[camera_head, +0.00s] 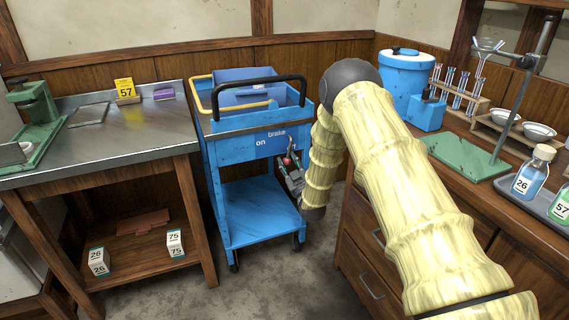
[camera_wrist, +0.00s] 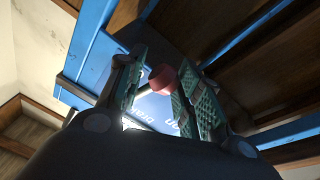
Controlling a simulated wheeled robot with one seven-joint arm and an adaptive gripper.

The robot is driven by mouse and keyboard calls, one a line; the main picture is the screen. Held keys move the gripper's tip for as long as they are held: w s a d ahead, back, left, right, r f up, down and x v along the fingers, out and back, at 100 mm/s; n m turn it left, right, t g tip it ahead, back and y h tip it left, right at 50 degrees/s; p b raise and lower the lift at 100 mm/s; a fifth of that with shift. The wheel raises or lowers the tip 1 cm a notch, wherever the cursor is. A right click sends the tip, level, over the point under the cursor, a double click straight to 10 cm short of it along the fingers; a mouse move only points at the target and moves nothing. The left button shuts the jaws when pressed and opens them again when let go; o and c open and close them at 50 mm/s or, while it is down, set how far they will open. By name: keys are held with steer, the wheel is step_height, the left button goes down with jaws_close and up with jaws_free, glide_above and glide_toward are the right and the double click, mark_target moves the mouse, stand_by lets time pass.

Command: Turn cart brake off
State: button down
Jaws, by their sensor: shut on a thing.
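The blue cart (camera_head: 258,205) stands in the middle of the head view, with "brake" and "on" printed on its upper panel. The brake lever, with a red knob (camera_head: 287,161), is on that panel near the lettering and is partly hidden by my gripper (camera_head: 291,174). In the wrist view the red knob (camera_wrist: 162,78) and a pale stem show between the green-padded fingers of my gripper (camera_wrist: 168,90). My gripper is shut on the lever knob. The panel lettering shows upside down behind it.
A metal-topped table (camera_head: 140,125) stands left of the cart. A wooden bench (camera_head: 450,185) with a blue tank (camera_head: 403,80), tube rack and bottles stands at the right, close to my arm. A blue bin (camera_head: 250,88) sits on the cart's top. Some floor is clear in front.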

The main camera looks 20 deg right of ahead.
steer(key=shift+d+f+n+y, duration=0.1)
steer(key=shift+d+n+y, duration=0.15)
steer(key=shift+n, duration=0.45)
steer(key=shift+d+n+y, duration=0.2)
steer(key=shift+n+y, duration=0.05)
steer(key=shift+n, duration=0.45)
steer(key=shift+f, duration=0.1)
steer(key=c, duration=1.1)
jaws_free()
steer(key=s+d+f, duration=0.1)
steer(key=s+f, duration=0.1)
steer(key=s, duration=0.9)
steer(key=shift+s+f, duration=0.15)
steer(key=shift+s, duration=0.25)
